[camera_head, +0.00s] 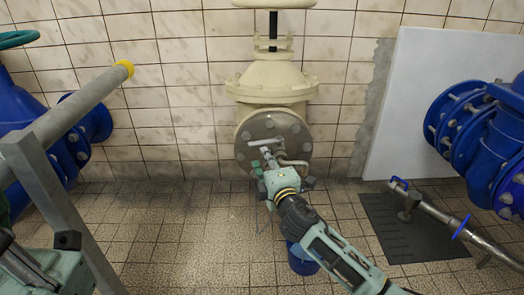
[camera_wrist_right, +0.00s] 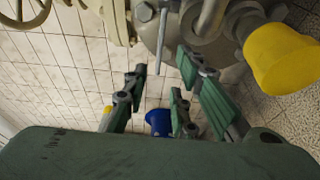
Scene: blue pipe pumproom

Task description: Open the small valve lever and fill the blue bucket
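The small valve lever (camera_head: 266,141) is a thin pale bar in front of the round flange of the big cream valve. It also shows as a thin rod in the right wrist view (camera_wrist_right: 160,40), beyond the fingers. My right gripper (camera_head: 268,160) is just below the lever in the head view. Its green-padded fingers (camera_wrist_right: 160,90) are spread apart with nothing between them; contact with the lever is unclear. The blue bucket (camera_head: 301,265) stands on the floor below, partly hidden by my right arm. It also shows in the wrist view (camera_wrist_right: 158,122). My left gripper's body (camera_head: 50,268) is at the lower left, fingers hidden.
A bent grey pipe (camera_head: 294,163) comes off beside the lever. A grey rail (camera_head: 80,107) with a yellow end crosses the left. Large blue pipes (camera_head: 490,140) stand at right, near a dark floor mat (camera_head: 420,240). Tiled floor is open left of the bucket.

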